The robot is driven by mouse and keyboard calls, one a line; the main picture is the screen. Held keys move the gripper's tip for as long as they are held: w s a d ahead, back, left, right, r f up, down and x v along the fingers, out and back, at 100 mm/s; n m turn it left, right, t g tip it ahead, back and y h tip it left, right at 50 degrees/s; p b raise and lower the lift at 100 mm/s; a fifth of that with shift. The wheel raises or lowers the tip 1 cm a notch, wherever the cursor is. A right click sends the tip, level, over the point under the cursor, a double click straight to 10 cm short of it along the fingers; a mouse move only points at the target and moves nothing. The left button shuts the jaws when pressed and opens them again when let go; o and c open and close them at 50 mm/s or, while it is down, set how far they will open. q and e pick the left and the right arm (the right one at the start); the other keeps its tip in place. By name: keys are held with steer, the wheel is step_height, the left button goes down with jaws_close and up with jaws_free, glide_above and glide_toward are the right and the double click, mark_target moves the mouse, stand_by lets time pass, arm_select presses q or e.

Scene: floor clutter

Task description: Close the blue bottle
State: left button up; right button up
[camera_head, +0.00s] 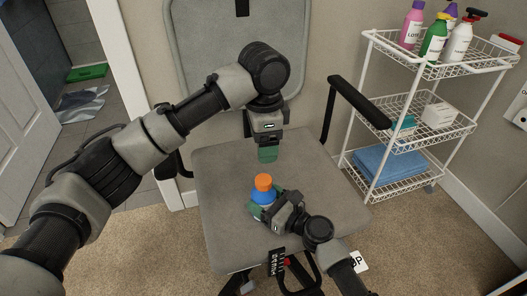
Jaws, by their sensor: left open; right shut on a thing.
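The blue bottle (262,194) stands upright on the grey chair seat (225,180). An orange cap (263,182) sits on its top; I cannot tell how tightly. My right gripper (262,209) comes in from the lower right and is shut on the bottle's lower body, hiding part of it. My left gripper (268,156) points down above the seat, beyond the bottle in the picture. It is open, with nothing seen between its green fingers, and is apart from the cap.
The chair has a black armrest (360,101) on the right and a backrest (190,50) behind. A white wire cart (367,100) with several bottles and folded blue cloth stands at the right. The seat around the bottle is otherwise clear.

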steer(key=o, duration=1.8)
steer(key=p+v, duration=0.1)
steer(key=v, duration=1)
steer(key=shift+p, duration=0.4)
